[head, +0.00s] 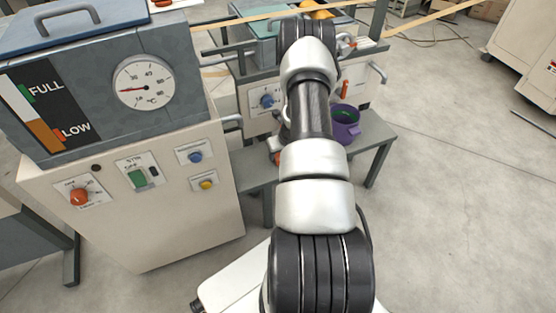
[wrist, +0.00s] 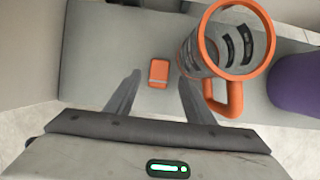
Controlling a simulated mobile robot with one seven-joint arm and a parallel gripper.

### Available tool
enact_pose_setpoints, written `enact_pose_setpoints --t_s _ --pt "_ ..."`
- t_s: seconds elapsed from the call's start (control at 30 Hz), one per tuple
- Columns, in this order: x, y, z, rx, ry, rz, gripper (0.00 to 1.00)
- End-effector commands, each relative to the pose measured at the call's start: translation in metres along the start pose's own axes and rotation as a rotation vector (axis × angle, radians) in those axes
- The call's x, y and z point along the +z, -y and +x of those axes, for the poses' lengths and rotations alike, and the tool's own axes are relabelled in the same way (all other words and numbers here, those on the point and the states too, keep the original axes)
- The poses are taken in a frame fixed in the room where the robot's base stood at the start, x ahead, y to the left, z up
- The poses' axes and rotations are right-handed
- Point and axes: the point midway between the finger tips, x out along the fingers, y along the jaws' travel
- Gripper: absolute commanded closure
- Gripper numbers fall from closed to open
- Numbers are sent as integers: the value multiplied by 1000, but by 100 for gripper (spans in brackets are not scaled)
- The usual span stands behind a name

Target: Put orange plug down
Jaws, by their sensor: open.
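The orange plug (wrist: 159,70) is a small orange block with a grey-edged end, lying on the grey bench (wrist: 95,65) in the wrist view. My gripper (wrist: 159,80) is open, with one finger on each side of the plug in the picture and a gap to both. The fingers do not hold it. I cannot tell how far the fingertips are above the bench. In the head view my arm hides the gripper and the plug.
An orange-rimmed mug (wrist: 213,62) with an orange handle stands close to the right finger. A purple bucket (head: 346,127) stands on the bench (head: 253,178), right of the mug. A machine (head: 150,215) with dials and knobs stands at the left. Bench left of the plug is clear.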

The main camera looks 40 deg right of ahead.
Motion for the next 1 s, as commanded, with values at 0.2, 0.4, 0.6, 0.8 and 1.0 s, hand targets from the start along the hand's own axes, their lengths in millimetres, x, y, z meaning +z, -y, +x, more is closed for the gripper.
enact_pose_setpoints --t_s 0.2,0.4,0.6,0.8,1.0 --pt "-1 -2 30 0 -1 2 52" --pt "1 -2 32 -1 0 0 52" --pt "0 -2 32 -1 0 0 72" --pt "0 -2 32 -1 0 0 100" --pt "2 -2 29 -1 1 0 100"
